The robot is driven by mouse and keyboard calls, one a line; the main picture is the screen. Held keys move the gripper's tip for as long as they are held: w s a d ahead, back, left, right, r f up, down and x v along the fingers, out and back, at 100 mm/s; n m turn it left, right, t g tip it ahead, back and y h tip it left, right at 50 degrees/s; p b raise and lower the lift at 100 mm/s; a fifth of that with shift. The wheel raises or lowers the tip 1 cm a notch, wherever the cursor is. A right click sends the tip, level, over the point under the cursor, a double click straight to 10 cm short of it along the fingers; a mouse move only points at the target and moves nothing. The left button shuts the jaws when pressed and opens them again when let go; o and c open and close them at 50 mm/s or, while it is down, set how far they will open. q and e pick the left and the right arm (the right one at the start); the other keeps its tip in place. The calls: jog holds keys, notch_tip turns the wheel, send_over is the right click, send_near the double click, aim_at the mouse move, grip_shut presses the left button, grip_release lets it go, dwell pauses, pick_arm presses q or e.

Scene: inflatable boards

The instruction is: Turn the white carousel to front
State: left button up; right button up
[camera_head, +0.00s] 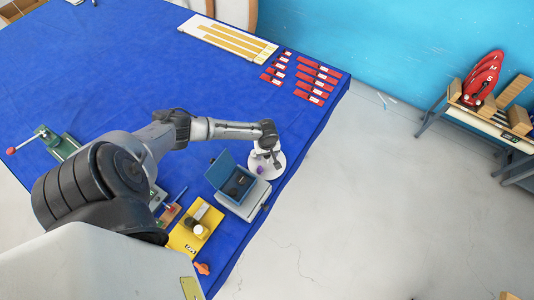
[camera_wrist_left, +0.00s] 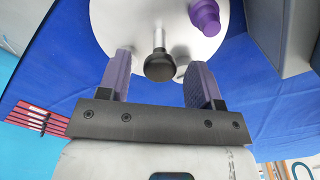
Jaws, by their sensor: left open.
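The white carousel (camera_head: 278,164) is a round white disc near the right edge of the blue-covered table, partly hidden under my left gripper (camera_head: 267,149). The left wrist view shows the disc (camera_wrist_left: 132,24) close up, with a metal post topped by a black knob (camera_wrist_left: 160,67) and a purple piece (camera_wrist_left: 205,17) near its rim. My left gripper (camera_wrist_left: 160,78) is open, its two fingers apart on either side of the black knob. I cannot tell whether either finger touches it. My right gripper is in neither view.
A grey device with an open blue lid (camera_head: 231,178) stands close beside the carousel. A yellow tray (camera_head: 195,226) lies nearer to me. Several red labelled pieces (camera_head: 312,83) and a white striped board (camera_head: 228,38) lie at the far end. A wooden bench (camera_head: 470,118) stands apart at right.

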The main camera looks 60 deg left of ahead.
pick_arm(q)
grip_shut()
dwell(0.6)
